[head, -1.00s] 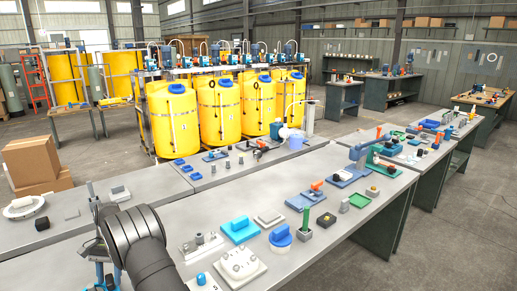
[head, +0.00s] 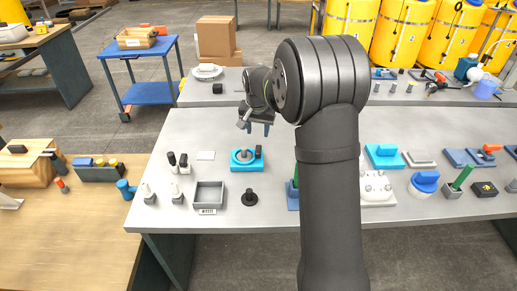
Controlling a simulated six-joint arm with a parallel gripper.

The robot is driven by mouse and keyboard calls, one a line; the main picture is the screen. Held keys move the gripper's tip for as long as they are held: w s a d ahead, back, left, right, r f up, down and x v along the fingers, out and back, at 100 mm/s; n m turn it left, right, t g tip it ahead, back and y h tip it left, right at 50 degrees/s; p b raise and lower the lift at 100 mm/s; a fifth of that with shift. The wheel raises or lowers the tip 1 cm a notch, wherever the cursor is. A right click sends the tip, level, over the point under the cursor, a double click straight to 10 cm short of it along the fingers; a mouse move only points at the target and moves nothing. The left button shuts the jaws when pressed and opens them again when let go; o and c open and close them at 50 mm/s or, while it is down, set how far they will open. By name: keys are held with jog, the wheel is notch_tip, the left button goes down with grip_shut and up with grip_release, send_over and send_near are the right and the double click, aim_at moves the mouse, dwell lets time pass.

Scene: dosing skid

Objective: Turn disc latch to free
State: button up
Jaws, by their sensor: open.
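A bright blue fixture (head: 236,166), likely the disc latch, sits on the grey bench in the middle of the head view. The disc's markings and exact angle are too small to read. My gripper (head: 258,130) hangs just behind and above the fixture in the picture, fingers pointing down. It is open and holds nothing. I cannot tell its exact height above the disc. My arm covers part of the bench to the right.
A grey open tray (head: 208,196) and a black knob (head: 249,197) stand in front of the fixture. Small dark and white bottles (head: 177,194) stand to its left. A blue item (head: 292,194) with a green upright is partly behind my arm. The bench behind the fixture is mostly clear.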

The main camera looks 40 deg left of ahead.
aim_at(258, 149)
notch_tip(258, 149, up, 4)
jog(key=s+d+n+t+y, duration=0.1)
jog(key=s+d+n+t, duration=0.1)
jog(key=x, duration=1.1)
jog(key=s+x, duration=0.1)
jog(key=x, duration=0.5)
jog(key=shift+w+a+f, duration=0.15)
jog(key=shift+a+f, duration=0.2)
jog(key=shift+a, duration=0.05)
